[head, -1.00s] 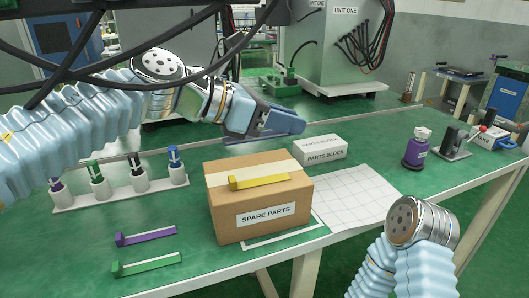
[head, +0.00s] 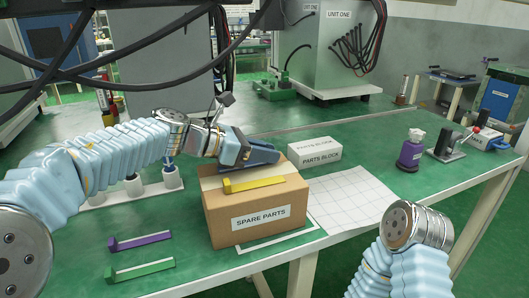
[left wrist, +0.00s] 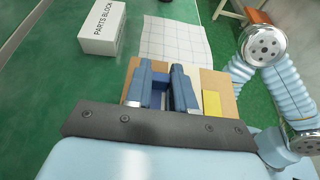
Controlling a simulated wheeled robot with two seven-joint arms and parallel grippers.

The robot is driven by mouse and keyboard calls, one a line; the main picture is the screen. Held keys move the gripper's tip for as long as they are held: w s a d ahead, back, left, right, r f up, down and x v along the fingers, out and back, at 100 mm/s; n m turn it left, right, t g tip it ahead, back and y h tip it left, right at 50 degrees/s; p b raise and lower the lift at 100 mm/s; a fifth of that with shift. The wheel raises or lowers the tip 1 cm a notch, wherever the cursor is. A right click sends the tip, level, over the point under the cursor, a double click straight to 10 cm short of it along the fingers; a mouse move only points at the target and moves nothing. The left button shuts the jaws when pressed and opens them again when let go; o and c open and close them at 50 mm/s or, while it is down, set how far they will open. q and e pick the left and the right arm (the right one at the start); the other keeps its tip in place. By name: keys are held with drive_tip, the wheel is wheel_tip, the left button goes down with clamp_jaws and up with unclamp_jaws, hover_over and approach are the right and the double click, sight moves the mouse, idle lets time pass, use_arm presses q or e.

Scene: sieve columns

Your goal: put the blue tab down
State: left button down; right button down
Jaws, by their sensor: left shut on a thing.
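My left gripper (head: 264,154) is low over the top of the cardboard box labelled SPARE PARTS (head: 262,218), behind the yellow tab (head: 254,184). In the left wrist view its two blue fingers (left wrist: 160,76) are shut on the blue tab (left wrist: 159,97), which shows as a dark blue piece between them. The fingers hide most of the blue tab, and I cannot tell whether it touches the box. The yellow tab lies on the box top, right of the fingers in the left wrist view (left wrist: 211,103). My right gripper is out of view.
A purple tab (head: 140,242) and a green tab (head: 140,270) lie on the green table left of the box. A white parts block (head: 314,153) and a gridded sheet (head: 350,200) are to its right. A white rack of posts (head: 130,187) stands behind my left arm.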

use_arm(q)
drive_tip(key=shift+f, duration=0.1)
drive_tip(key=c, duration=1)
unclamp_jaws()
drive_tip(key=shift+o, duration=0.2)
drive_tip(key=shift+a+r, duration=0.1)
drive_tip(key=shift+r, duration=0.15)
drive_tip(key=v, duration=1.1)
drive_tip(key=shift+s+a+r, duration=0.15)
drive_tip(key=shift+a+r, duration=0.05)
drive_tip(key=shift+a, duration=0.1)
